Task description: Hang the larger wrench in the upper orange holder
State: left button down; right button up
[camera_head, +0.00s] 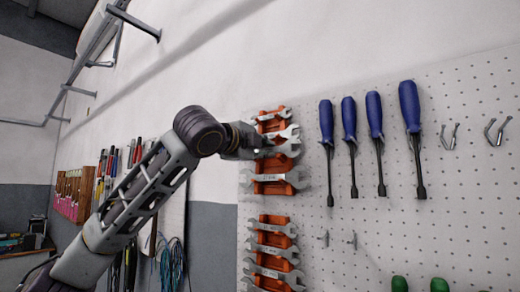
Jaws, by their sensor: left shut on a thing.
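My left gripper (257,149) reaches in from the left and is in front of the upper orange holder (262,188) on the pegboard. It is shut on a silver wrench (284,150), whose open end shows just right of the fingers. The fingers and wrist hide the rest of it. I cannot tell whether it touches the holder. Other silver wrenches sit in the upper holder above and below the gripper. The lower orange holder (270,238) carries several wrenches, lying roughly level. My right gripper is out of view.
Several blue screwdrivers (375,115) hang on the pegboard (460,210) to the right. Metal hooks (495,131) stick out farther right. More tools and blue cables (172,262) hang at the left, behind my arm.

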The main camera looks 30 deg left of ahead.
pick_arm(q)
jog(key=shift+w+f, duration=0.6)
jog(key=shift+w, duration=0.3)
jog(key=shift+d+f, duration=0.1)
jog(key=shift+f, duration=0.1)
dwell(0.3)
jog(key=c, duration=1.7)
grip_release()
jog(key=o, duration=0.4)
jog(key=shift+w, duration=0.3)
jog(key=shift+s, duration=0.15)
jog(key=s, duration=1.2)
jog(key=shift+d, duration=0.15)
